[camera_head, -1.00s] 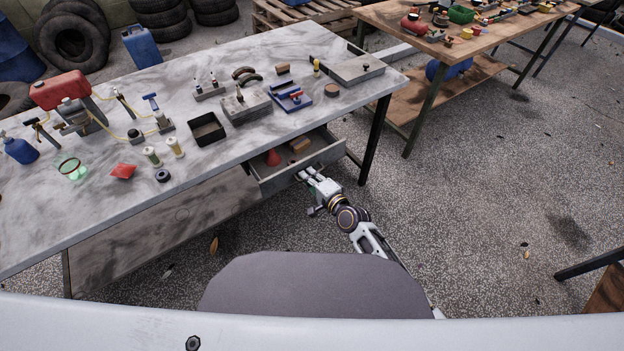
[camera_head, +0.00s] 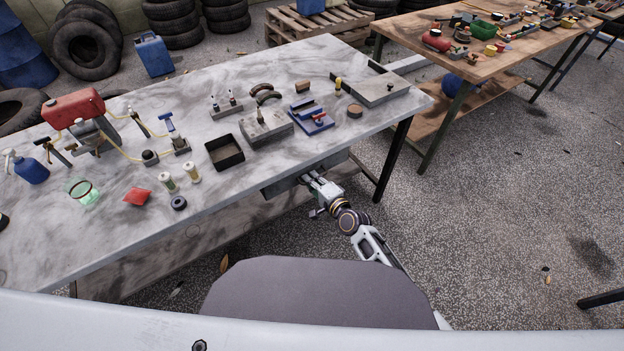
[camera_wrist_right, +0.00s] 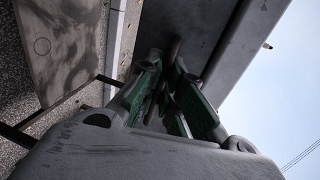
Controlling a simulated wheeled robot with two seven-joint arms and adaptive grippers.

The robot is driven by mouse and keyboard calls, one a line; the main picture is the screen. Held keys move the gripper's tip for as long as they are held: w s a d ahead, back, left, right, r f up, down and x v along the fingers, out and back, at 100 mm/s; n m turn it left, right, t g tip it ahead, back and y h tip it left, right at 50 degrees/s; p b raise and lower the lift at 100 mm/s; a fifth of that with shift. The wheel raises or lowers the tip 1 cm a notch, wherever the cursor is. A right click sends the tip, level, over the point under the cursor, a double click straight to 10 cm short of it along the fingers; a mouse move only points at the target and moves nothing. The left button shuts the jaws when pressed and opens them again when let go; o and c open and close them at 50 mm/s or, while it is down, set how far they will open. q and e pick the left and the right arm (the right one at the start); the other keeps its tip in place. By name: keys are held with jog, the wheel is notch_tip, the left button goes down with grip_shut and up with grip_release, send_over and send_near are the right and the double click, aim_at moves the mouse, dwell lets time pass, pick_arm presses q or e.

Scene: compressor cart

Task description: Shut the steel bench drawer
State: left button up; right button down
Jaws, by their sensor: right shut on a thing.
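The steel bench drawer (camera_head: 281,188) is under the near right edge of the grey bench top. Its front shows below the edge and its inside is hidden, so it is mostly or fully in; I cannot tell whether it is flush. My right gripper (camera_head: 309,178) is at the drawer front, shut on the drawer handle. In the right wrist view the green-padded fingers of the right gripper (camera_wrist_right: 172,85) close around the dark handle (camera_wrist_right: 174,50), with the drawer front behind. My left gripper is not in view.
The bench top (camera_head: 260,185) holds a red-tanked compressor (camera_head: 75,107), a black tray (camera_head: 224,152), a grey block fixture and small tools. A dark bench leg (camera_head: 393,160) stands right of the drawer. A wooden table (camera_head: 500,65) is behind. The floor at right is mostly clear.

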jog(key=shift+r, duration=0.1)
jog(key=c, duration=1.6)
grip_release()
jog(key=shift+w+a, duration=0.2)
jog(key=shift+o, duration=0.2)
jog(key=shift+d, duration=0.1)
jog(key=v, duration=1.2)
